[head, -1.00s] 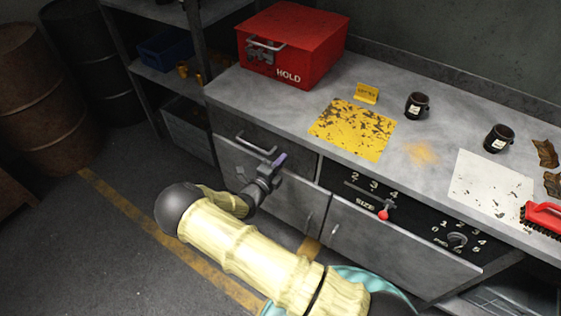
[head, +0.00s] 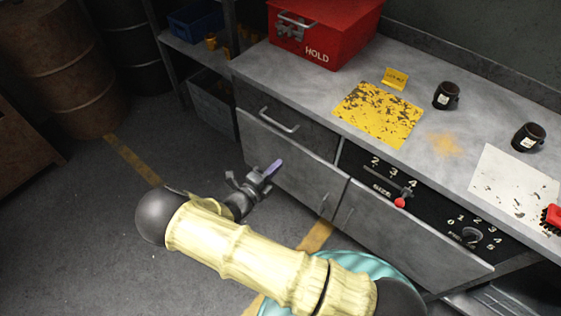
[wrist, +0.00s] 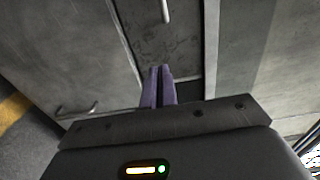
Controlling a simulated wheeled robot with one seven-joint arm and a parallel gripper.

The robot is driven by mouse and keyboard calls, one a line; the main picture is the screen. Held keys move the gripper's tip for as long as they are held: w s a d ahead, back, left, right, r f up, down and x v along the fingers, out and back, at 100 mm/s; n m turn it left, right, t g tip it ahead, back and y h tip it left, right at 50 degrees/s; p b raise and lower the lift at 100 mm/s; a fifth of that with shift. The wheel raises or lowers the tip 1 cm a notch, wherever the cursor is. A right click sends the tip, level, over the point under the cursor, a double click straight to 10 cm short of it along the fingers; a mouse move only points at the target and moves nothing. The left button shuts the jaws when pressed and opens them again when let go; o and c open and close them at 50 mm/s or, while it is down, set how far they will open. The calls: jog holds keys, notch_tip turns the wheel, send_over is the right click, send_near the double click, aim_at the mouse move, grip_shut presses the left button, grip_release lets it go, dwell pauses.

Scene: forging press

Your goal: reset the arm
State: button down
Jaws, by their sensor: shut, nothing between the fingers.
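My gripper (head: 272,169) is in the middle of the head view, in front of the grey cabinet (head: 285,165) under the workbench. Its purple fingers are together with nothing between them. The wrist view shows the two closed fingers (wrist: 158,86) pointing at the cabinet front, below a drawer handle. The drawer handle (head: 278,120) is apart from the gripper in the head view. My arm is bent, reaching in from the bottom of the picture.
The bench top (head: 300,82) carries a red HOLD box (head: 325,35), a yellow spotted sheet (head: 378,113), two dark mugs (head: 446,96) and a white sheet (head: 508,185). A panel with a red-knobbed lever (head: 399,202) is at right. Open floor (head: 70,220) lies left.

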dwell(0.5)
jog(key=s+d+r+m+g+y, duration=0.2)
jog(key=s+d+r+m+g, duration=0.2)
jog(key=d+m+g, duration=0.75)
jog(key=s+d+r+m+g+y, duration=0.1)
jog(key=s+d+r+m+g, duration=0.4)
jog(key=m, duration=1.1)
jog(key=s+d+r+m+t+y+p, duration=0.1)
jog(key=r+m+y+p, duration=0.1)
jog(key=r+m+p, duration=0.2)
jog(key=s+d+r+m+t+y+p, duration=0.1)
jog(key=r+m+p, duration=0.3)
jog(key=r+m, duration=0.5)
jog(key=s+d+r+m+t+y+p, duration=0.2)
jog(key=r+m, duration=0.4)
jog(key=r, duration=0.4)
jog(key=d+y+p, duration=0.1)
jog(key=y+p, duration=0.1)
jog(key=shift+s+r+m+p, duration=0.3)
jog(key=shift+m, duration=0.05)
jog(key=shift+d, duration=0.1)
